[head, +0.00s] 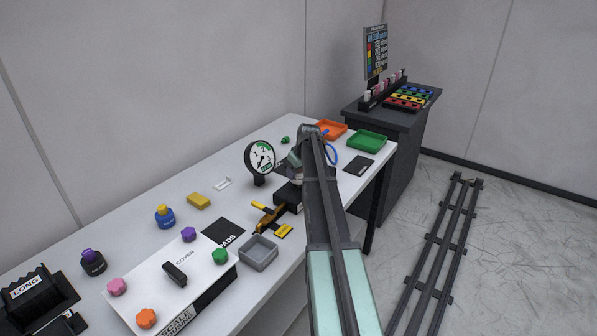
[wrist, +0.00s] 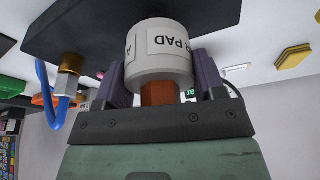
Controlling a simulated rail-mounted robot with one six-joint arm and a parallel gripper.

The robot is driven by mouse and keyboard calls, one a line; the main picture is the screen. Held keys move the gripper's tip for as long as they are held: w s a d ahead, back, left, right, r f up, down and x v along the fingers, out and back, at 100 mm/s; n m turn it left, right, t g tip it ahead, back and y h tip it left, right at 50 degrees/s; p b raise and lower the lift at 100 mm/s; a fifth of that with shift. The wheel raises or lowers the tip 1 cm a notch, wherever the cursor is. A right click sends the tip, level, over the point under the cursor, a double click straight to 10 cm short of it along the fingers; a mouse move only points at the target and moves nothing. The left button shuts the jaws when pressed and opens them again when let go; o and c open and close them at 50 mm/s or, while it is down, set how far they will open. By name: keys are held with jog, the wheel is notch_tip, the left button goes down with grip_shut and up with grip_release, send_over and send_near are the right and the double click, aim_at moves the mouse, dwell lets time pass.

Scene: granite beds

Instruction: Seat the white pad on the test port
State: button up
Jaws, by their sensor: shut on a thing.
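The white pad (wrist: 160,52), a short cylinder with black lettering ending in "PAD", is between the purple-grey fingers of my gripper (wrist: 161,76) in the wrist view. A copper-coloured hex part (wrist: 157,93) shows directly below it, between the fingers. The pad overlaps the edge of a black block (wrist: 85,30) in the picture; I cannot tell if they touch. No test port is clearly visible. In the head view the black block (head: 288,195) is partly behind my arm, near the round gauge (head: 260,158). My gripper (head: 296,160) is mostly hidden there, and the pad cannot be made out.
A brass fitting with a blue hose (wrist: 44,85) sits left of my gripper. On the white bench are a brown-and-yellow tool (head: 268,217), a grey bin (head: 259,252), a black PADS mat (head: 223,233), orange (head: 331,130) and green trays (head: 366,141), and several coloured knobs.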

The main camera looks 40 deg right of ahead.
jog(key=shift+f+b, duration=1.55)
jog(key=shift+f, duration=0.1)
jog(key=o, duration=1.2)
jog(key=shift+r, duration=0.1)
jog(key=p+v, duration=0.5)
jog(key=p+v, duration=1)
jog(key=v, duration=0.1)
